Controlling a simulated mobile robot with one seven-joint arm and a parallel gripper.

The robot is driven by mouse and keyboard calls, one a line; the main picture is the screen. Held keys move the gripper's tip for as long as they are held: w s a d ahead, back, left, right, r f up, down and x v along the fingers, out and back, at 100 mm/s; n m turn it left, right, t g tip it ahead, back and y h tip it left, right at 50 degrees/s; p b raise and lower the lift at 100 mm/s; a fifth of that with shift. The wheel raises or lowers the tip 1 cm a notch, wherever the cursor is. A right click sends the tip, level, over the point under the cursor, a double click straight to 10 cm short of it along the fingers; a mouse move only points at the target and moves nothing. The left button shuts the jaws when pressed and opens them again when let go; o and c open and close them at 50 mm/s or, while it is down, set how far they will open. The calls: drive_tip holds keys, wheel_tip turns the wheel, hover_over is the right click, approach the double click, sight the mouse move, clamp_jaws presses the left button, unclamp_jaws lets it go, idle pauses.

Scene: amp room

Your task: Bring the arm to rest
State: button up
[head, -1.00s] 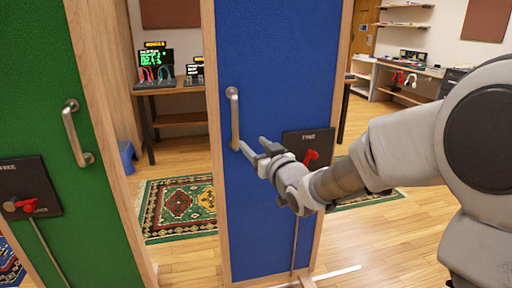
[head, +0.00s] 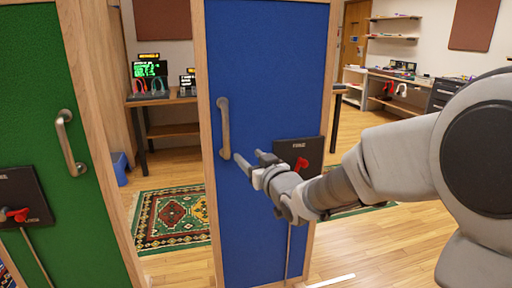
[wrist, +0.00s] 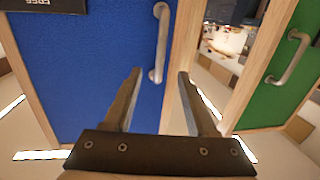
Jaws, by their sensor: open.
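My gripper (head: 256,160) is open and empty in front of the blue panel (head: 265,60) in the head view. Its fingertips are close to the lower end of the blue panel's metal handle (head: 224,128); I cannot tell whether they touch it. In the wrist view my gripper (wrist: 158,75) shows two spread fingers with nothing between them. The handle (wrist: 160,42) lies beyond the fingertips there. My arm reaches in from the right of the head view.
A green panel (head: 30,90) with a handle (head: 68,142) and a red-levered black plate (head: 20,198) stands at left. Another black plate with a red lever (head: 301,163) is on the blue panel, beside my gripper. Behind are a rug (head: 175,215) and a desk (head: 165,101).

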drive_tip(key=s+d+f+m+g+h, duration=0.2)
drive_tip(key=s+d+m+g+h, duration=0.15)
drive_tip(key=s+d+h, duration=0.7)
drive_tip(key=s+d+f+m+g+y, duration=0.1)
drive_tip(key=s+d+f+g, duration=0.2)
drive_tip(key=s, duration=0.8)
drive_tip(key=s+d+f+m+g+y, duration=0.1)
drive_tip(key=s+d+g, duration=0.3)
drive_tip(key=s, duration=0.8)
wheel_tip(320, 180, up, 25)
drive_tip(key=d+p, duration=0.1)
drive_tip(key=p, duration=2.3)
drive_tip(key=shift+w+t+p, duration=0.25)
drive_tip(key=shift+t+p, duration=0.1)
drive_tip(key=shift+p, duration=0.05)
